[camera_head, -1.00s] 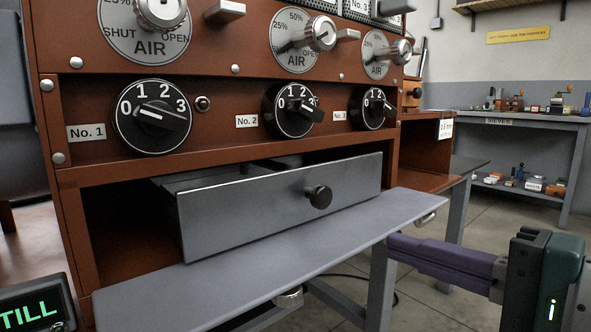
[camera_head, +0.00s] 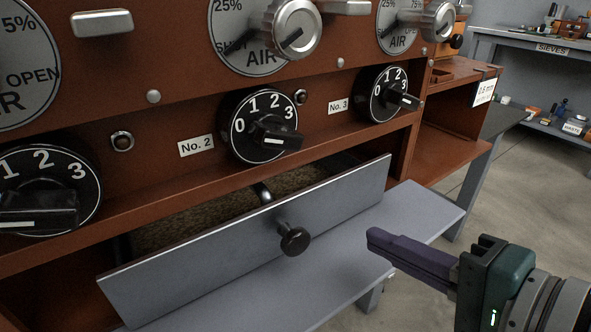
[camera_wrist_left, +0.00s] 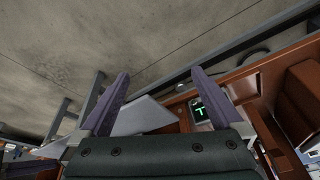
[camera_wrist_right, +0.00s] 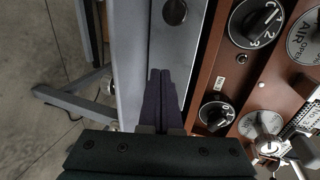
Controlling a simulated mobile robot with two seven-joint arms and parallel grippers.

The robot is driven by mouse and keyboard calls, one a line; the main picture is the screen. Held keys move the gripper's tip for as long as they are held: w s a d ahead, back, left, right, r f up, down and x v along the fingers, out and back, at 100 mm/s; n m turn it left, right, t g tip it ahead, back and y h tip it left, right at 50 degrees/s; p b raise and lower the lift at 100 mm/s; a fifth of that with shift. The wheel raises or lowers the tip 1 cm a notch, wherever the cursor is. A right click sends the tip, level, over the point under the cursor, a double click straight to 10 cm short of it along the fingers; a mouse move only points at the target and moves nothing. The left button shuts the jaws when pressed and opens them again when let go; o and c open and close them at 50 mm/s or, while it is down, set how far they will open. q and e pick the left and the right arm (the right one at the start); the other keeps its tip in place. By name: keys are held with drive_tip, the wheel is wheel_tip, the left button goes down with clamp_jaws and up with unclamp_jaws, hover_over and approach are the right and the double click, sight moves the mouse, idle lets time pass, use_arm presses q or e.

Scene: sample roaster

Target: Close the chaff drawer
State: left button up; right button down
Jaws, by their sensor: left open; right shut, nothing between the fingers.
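The chaff drawer (camera_head: 240,250) stands pulled out from its opening under the row of black dials. Its grey front has a round black knob (camera_head: 294,239), and brown chaff (camera_head: 215,212) shows behind the front. My right gripper (camera_head: 372,238) is shut and empty, to the right of the knob and apart from it, over the grey shelf (camera_head: 420,212). In the right wrist view, the shut fingers (camera_wrist_right: 158,78) point toward the drawer front, with the knob (camera_wrist_right: 174,12) beyond them. My left gripper (camera_wrist_left: 160,88) is open and empty in the left wrist view; the head view does not show it.
Black numbered dials (camera_head: 262,126) and silver air knobs (camera_head: 292,28) stick out from the rust-red panel above the drawer. A side compartment (camera_head: 450,140) and a back bench (camera_head: 540,45) lie to the right.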

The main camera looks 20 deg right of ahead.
sight(332, 210)
drive_tip(key=x, duration=0.3)
drive_tip(key=r+x, duration=0.1)
drive_tip(key=x, duration=0.1)
drive_tip(key=shift+w+a+f, duration=0.1)
drive_tip(key=shift+w, duration=0.15)
drive_tip(key=shift+w+a, duration=0.1)
drive_tip(key=shift+w, duration=0.2)
drive_tip(key=shift+w, duration=0.1)
drive_tip(key=w, duration=0.2)
drive_tip(key=w+a, duration=0.1)
drive_tip(key=w, duration=0.1)
drive_tip(key=w+a+b, duration=0.1)
drive_tip(key=w, duration=0.2)
drive_tip(key=shift+a, duration=0.25)
drive_tip(key=shift+s+f, duration=0.1)
drive_tip(key=shift+f, duration=0.05)
